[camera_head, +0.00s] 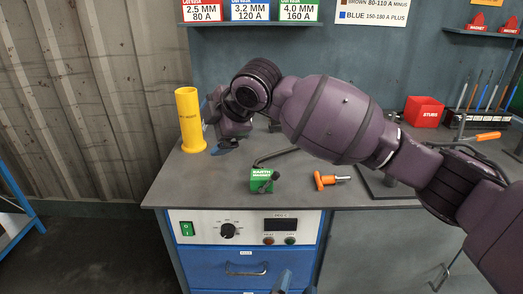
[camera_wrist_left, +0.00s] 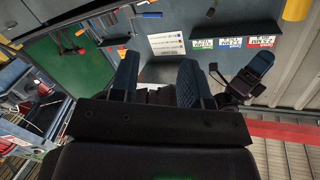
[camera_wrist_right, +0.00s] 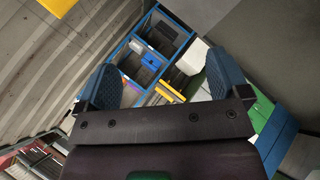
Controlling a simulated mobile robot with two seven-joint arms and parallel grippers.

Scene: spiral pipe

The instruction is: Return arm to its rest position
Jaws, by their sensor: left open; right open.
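My right arm (camera_head: 340,120) comes in from the right and reaches across the bench. My right gripper (camera_head: 219,137) is beside the yellow tube (camera_head: 189,120), on its right, with bluish fingertips. In the right wrist view its fingers (camera_wrist_right: 173,80) are wide apart with nothing held between them. Part of my left gripper (camera_head: 283,281) shows at the bottom edge, in front of the blue drawers. In the left wrist view its fingers (camera_wrist_left: 157,76) are apart and empty. Most of the left arm is out of the head view.
The workbench (camera_head: 225,185) carries a green earth magnet (camera_head: 263,180), an orange-handled tool (camera_head: 325,180), a red stubs box (camera_head: 424,111) and a tool rack (camera_head: 475,120). Label shelves hang on the wall behind. A blue frame (camera_head: 17,195) stands at far left; floor between is clear.

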